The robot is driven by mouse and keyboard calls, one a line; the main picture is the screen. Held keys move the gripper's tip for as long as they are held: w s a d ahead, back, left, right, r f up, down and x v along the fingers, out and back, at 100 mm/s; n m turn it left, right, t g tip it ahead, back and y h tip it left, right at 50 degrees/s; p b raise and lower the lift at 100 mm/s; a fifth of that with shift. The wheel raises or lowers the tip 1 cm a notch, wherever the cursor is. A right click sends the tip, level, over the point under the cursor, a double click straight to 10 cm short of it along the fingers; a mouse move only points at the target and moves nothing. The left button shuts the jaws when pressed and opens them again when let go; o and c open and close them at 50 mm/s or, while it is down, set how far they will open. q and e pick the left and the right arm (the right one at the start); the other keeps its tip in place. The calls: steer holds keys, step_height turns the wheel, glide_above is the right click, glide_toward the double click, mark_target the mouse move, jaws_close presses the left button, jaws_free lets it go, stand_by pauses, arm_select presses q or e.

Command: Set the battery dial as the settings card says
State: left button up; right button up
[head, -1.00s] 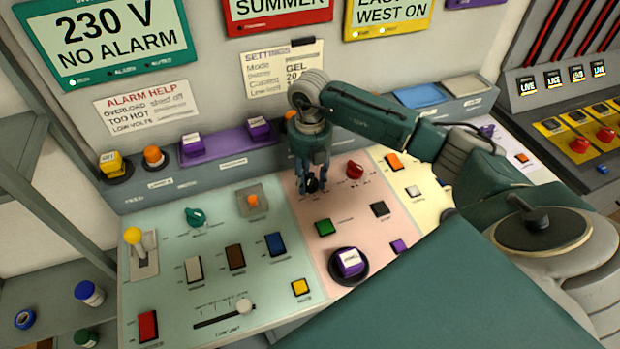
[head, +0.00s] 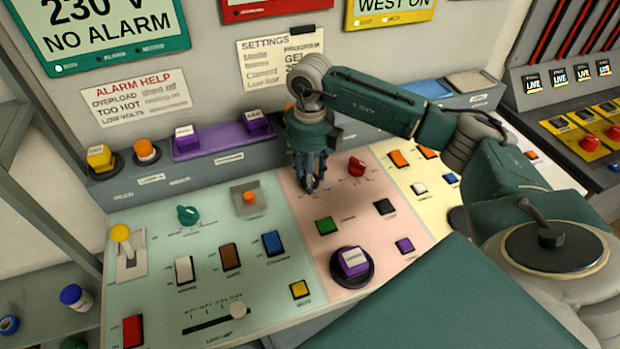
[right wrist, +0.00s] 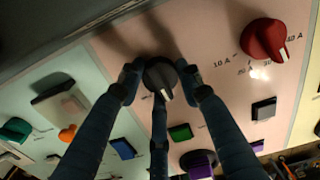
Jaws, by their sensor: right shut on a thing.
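My right gripper (head: 309,180) points down onto the pink panel section. Its fingers are shut around a black dial (right wrist: 160,75), which also shows in the right wrist view between the fingertips (right wrist: 161,80). A pale pointer mark is on the near side of the dial. The markings around it are mostly hidden by the fingers. The settings card (head: 262,62) is on the wall behind; "GEL" can be read on it, but the arm covers its right lower part. My left gripper is not in view.
A red dial (head: 356,166) with ampere marks sits just right of the gripper. A green switch (head: 326,225), a black switch (head: 384,207) and a purple button (head: 352,262) lie nearer. A teal dial (head: 187,214) is on the green section at left.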

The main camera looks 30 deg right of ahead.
steer(key=shift+n, duration=0.5)
steer(key=o, duration=1.1)
steer(key=shift+o, duration=0.2)
step_height(320, 180, up, 12)
steer(key=shift+a, duration=0.1)
